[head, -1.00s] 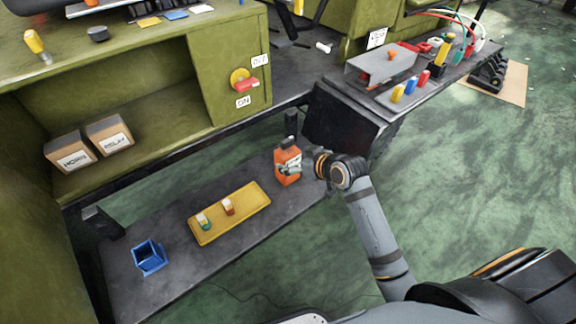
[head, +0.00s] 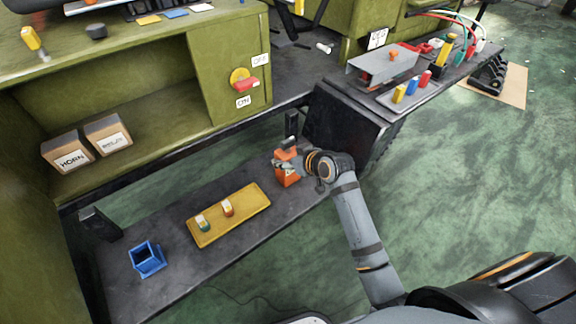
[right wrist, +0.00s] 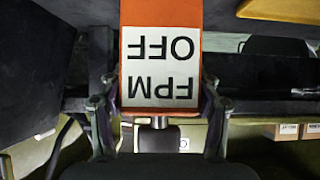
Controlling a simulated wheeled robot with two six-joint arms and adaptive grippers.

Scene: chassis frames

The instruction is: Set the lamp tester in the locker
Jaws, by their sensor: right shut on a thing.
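An orange box-shaped device (head: 286,177) stands on the low dark bench, probably the lamp tester. In the right wrist view it (right wrist: 161,20) carries a white label reading "FPM OFF", seen upside down. My right gripper (head: 281,163) is shut on it, with a finger on each side in the right wrist view (right wrist: 160,112). The likely locker is the green cabinet's closed door section (head: 222,75), with a red handle (head: 247,85) on a yellow knob between OFF and ON tags. Its inside is hidden. My left gripper is not in view.
A yellow tray (head: 235,222) with two small parts and a blue open box (head: 147,258) stand left on the bench. Two labelled boxes (head: 68,152) sit on the open green shelf. A grey bracket and coloured parts fill the black bench (head: 425,92) at upper right.

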